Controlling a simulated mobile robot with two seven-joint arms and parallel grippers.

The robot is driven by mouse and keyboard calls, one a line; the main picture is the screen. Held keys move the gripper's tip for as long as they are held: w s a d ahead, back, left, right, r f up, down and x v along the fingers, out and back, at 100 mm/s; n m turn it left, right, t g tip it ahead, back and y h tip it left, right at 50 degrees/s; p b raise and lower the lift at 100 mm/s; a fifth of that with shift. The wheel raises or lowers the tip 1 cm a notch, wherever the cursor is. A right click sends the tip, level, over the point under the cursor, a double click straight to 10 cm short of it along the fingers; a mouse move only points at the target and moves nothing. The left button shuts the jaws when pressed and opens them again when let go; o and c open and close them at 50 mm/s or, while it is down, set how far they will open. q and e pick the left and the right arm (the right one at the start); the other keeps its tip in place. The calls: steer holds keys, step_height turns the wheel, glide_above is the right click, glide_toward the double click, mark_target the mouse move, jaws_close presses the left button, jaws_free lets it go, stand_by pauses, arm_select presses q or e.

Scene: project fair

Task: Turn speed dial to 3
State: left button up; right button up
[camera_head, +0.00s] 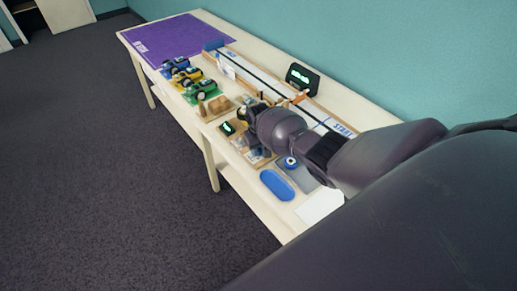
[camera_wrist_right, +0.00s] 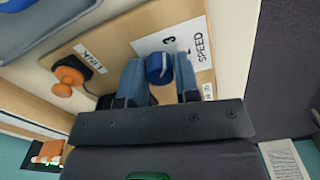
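The speed dial (camera_wrist_right: 158,69) is a round blue knob with a pale mark, on a light wooden panel in the right wrist view. A white label (camera_wrist_right: 172,42) beside it shows a 3, and another reads SPEED (camera_wrist_right: 201,46). My right gripper (camera_wrist_right: 160,80) has one blue-grey finger on each side of the dial, close against it, and looks shut on it. In the head view my right gripper (camera_head: 244,113) is low over the table's middle and hides the dial. My left gripper is not in view.
An orange knob (camera_wrist_right: 69,76) stands beside the dial on the panel. The table (camera_head: 232,180) also holds toy cars (camera_head: 200,89), a long track (camera_head: 262,78), a black display (camera_head: 302,79), a blue case (camera_head: 277,185) and a purple mat (camera_head: 175,38). A teal wall is behind.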

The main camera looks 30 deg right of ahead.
mark_target(259, 149)
steer(key=o, duration=0.4)
steer(key=shift+r, duration=0.6)
step_height(259, 149, up, 10)
steer(key=p, duration=0.2)
steer(key=shift+f+p, duration=0.2)
steer(key=shift+p, duration=0.15)
